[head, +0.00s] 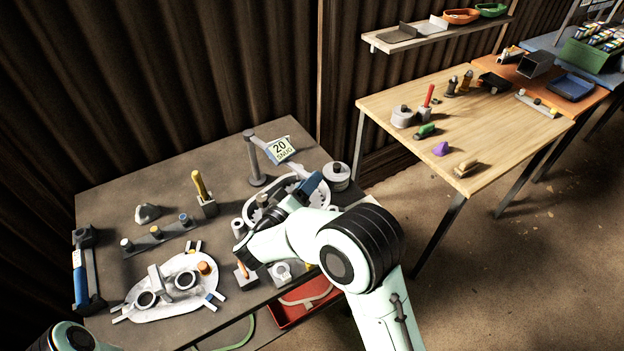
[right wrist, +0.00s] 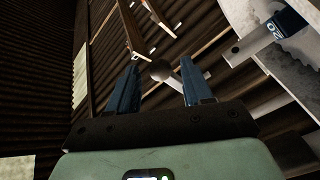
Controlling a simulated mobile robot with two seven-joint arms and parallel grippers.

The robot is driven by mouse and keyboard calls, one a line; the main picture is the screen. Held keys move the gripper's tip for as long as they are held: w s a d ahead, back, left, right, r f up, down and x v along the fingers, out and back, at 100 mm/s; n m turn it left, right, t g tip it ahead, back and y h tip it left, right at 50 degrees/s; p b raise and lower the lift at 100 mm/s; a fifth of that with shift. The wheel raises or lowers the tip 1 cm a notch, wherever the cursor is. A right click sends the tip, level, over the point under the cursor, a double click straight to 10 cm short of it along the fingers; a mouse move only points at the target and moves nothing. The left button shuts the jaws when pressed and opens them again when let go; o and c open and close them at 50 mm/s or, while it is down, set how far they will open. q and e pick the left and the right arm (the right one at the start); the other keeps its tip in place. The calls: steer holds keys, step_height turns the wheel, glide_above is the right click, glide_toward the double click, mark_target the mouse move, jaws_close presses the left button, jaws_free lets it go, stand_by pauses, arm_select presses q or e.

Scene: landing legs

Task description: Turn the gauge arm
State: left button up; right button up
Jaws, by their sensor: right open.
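A grey post (head: 255,160) stands at the back of the dark workbench, with a card (head: 281,149) reading "20 SNUG" beside it. I cannot tell for sure which part is the gauge arm. My right gripper (head: 314,182) is over the white curved part (head: 285,190), in front and to the right of the post. In the right wrist view its two blue fingers (right wrist: 155,88) are apart. A grey bar with a blue block (right wrist: 287,22) marked "20" shows upper right. My left gripper is out of view.
A white plate (head: 172,288) with dark rings lies front left on the bench. A yellow-handled tool (head: 203,190) stands near the middle. A red tray (head: 300,303) sits low at the front. A wooden table (head: 480,125) stands right, beyond a floor gap.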

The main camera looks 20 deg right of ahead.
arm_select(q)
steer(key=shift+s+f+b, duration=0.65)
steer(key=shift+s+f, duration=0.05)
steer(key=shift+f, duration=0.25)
arm_select(e)
steer(key=v, duration=1.1)
